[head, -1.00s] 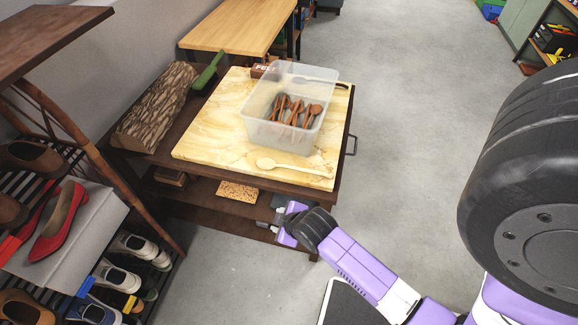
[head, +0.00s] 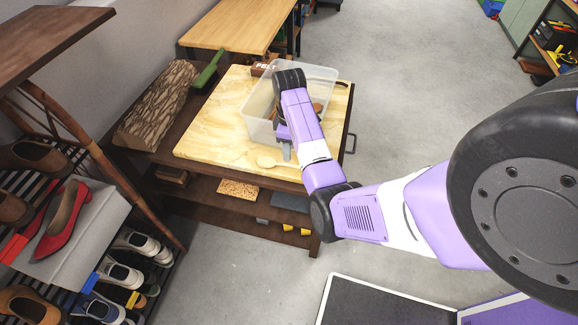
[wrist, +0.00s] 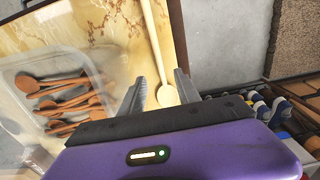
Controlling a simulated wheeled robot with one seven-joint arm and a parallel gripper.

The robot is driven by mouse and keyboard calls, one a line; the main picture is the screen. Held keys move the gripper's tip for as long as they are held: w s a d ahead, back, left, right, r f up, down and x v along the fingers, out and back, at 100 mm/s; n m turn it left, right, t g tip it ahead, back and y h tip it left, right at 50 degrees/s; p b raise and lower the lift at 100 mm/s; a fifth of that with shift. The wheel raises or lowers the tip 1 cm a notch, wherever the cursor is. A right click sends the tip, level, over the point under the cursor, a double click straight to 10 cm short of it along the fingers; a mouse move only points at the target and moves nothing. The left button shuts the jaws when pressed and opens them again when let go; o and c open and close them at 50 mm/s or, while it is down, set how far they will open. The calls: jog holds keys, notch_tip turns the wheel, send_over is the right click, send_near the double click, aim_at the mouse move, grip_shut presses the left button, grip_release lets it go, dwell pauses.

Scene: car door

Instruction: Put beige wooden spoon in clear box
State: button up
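The beige wooden spoon (head: 266,162) lies on the yellow marbled board near its front edge. In the head view my arm hides most of its handle. In the wrist view the spoon (wrist: 166,95) runs up the picture with its bowl close to my fingertips. My gripper (wrist: 160,88) is open, with its two fingers apart and the spoon between or just below them; I cannot tell the height. The clear box (head: 258,130) stands on the board behind my gripper and holds several brown wooden spoons; it also shows in the wrist view (wrist: 103,75).
The marbled board (head: 205,135) lies on a dark wooden table with a lower shelf. A shoe rack (head: 95,245) stands at the front left.

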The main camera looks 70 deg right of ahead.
aim_at(289, 164)
jog(key=shift+f, duration=3.55)
grip_shut()
